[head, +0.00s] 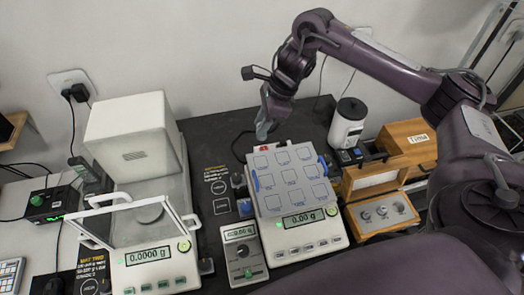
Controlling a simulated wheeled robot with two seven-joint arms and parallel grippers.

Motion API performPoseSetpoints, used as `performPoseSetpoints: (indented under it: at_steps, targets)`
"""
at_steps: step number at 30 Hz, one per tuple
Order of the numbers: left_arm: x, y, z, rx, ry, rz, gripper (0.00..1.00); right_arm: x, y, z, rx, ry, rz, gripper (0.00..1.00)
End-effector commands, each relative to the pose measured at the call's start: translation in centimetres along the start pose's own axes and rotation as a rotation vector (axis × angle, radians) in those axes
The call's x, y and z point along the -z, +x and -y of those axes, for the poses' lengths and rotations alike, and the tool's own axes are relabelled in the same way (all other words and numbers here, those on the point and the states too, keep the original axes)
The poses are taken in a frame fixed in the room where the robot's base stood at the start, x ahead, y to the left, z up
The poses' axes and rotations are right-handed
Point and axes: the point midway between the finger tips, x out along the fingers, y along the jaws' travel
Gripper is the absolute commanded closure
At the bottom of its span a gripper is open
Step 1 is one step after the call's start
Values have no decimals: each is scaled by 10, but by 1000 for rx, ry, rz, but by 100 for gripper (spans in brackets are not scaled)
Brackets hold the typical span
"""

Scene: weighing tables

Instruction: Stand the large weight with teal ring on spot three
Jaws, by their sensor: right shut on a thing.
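My right gripper (263,131) points down just behind the back left of the scale with the marked plate (298,208). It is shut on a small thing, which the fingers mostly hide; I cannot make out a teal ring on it. The plate bears a grid of several square marked spots and looks bare. The spot labels are too small to read surely, so I cannot tell which is spot three. My left gripper is out of view.
A wooden case (397,146) and a tray with three round metal weights (383,210) stand on the right. A white-and-black device (348,124) stands behind. A control box (243,252) and a balance with a glass shield (153,255) are left. A red piece (262,149) is near the gripper.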

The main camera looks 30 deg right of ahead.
Motion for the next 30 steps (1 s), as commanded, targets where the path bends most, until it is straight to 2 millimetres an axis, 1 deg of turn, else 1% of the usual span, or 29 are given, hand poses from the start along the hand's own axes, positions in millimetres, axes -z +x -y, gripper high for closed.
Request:
performPoseSetpoints:
  at_steps: [1, 6, 9, 14, 19, 23, 30]
  targets:
    - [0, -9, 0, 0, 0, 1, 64, 4, 9, -1, -4, 4, -2, 100]
    - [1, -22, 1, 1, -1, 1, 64, 19, 45, 0, -1, 3, -1, 100]
    - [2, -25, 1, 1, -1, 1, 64, 23, 58, 0, 1, 1, 1, 100]
    - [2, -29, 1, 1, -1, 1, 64, 29, 70, 0, 0, 1, 1, 100]
    - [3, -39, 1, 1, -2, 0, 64, 38, 94, 0, -1, 2, 0, 100]
    - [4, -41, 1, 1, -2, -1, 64, 43, 104, 1, 3, 0, 1, 100]
    - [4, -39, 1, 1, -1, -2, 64, 43, 106, 1, 4, -1, 1, 100]
